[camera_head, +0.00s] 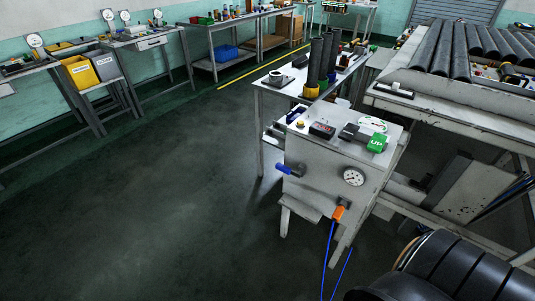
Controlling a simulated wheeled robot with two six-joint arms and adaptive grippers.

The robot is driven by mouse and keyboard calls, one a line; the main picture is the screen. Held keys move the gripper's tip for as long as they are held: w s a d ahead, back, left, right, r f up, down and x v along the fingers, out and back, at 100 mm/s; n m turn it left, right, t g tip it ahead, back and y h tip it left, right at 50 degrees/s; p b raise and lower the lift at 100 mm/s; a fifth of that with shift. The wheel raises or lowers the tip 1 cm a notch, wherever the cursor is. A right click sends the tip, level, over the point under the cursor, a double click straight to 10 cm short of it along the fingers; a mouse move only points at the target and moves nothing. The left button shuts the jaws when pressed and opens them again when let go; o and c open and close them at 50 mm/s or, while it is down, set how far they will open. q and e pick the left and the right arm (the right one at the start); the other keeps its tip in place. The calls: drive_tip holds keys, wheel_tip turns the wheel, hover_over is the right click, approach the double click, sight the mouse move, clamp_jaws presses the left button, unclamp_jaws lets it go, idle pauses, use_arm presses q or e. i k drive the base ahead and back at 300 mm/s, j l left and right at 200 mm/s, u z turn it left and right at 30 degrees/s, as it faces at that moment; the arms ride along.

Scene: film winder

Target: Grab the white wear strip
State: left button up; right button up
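A small white strip-like piece with dark parts around it (394,90) lies on the near left ledge of the roller machine, at the upper right. It may be the white wear strip, but it is too small to tell. Neither of my grippers is in view, so I cannot see what they hold.
A metal cart with a control panel (318,155) stands at centre right, with a gauge, valves and blue hoses. A table with dark upright rolls (322,58) is behind it. The roller machine (450,85) fills the upper right. Open floor (150,200) lies to the left.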

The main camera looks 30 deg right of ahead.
sight(396, 86)
drive_tip(key=z, duration=1.85)
